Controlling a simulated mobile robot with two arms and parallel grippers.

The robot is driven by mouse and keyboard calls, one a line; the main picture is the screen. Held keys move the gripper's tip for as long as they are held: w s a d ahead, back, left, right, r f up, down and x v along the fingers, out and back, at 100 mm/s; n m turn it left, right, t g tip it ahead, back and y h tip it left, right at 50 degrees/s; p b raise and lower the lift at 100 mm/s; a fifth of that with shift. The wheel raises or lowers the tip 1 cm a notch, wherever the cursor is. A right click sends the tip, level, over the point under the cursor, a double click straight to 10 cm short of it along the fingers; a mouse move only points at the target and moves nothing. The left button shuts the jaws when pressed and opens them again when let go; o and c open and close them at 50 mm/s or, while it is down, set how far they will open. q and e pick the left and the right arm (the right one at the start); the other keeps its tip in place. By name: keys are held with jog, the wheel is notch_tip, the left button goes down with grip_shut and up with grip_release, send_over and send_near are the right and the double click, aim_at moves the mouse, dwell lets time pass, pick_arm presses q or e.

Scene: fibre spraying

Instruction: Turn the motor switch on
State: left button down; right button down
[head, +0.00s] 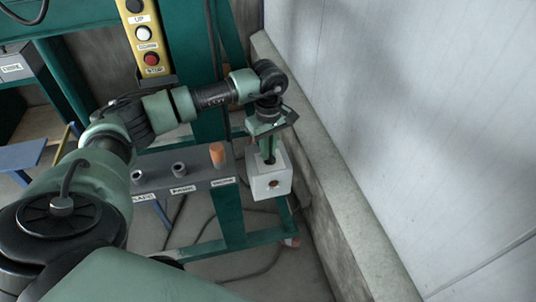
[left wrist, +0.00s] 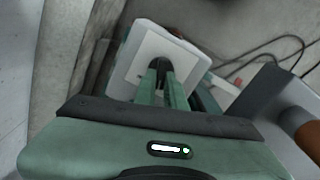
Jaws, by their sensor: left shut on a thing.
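My left gripper (head: 269,157) reaches down onto the top of this box. In the left wrist view the box's pale top plate (left wrist: 142,45) carries a dark knob (left wrist: 160,64). The two green fingers (left wrist: 161,78) stand close on either side of the knob and are shut on it. The fingers partly hide the knob, so its exact turn angle cannot be told. My right gripper is not in view.
A grey panel (head: 200,180) with two grey knobs and an orange one (head: 217,154) stands left of the box. A yellow pendant (head: 145,40) with several buttons hangs above. A pale wall (head: 420,120) and concrete ledge (head: 345,215) lie close on the right.

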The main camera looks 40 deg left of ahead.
pick_arm(q)
jog(key=m+b, duration=0.4)
jog(key=m, duration=0.1)
jog(key=shift+w+d+f+m, duration=0.1)
jog(key=shift+w+m, duration=0.1)
jog(key=shift+m, duration=0.1)
jog(key=m+b, duration=0.2)
jog(key=m, duration=0.1)
jog(key=shift+d, duration=0.1)
jog(key=shift+m+b, duration=0.45)
jog(key=shift+m, duration=0.45)
jog(key=shift+r+m, duration=0.2)
jog(key=shift+m, duration=0.1)
jog(key=c, duration=1.5)
grip_release()
notch_tip(320, 180, up, 8)
jog(key=shift+f+b, duration=0.1)
jog(key=shift+b, duration=0.35)
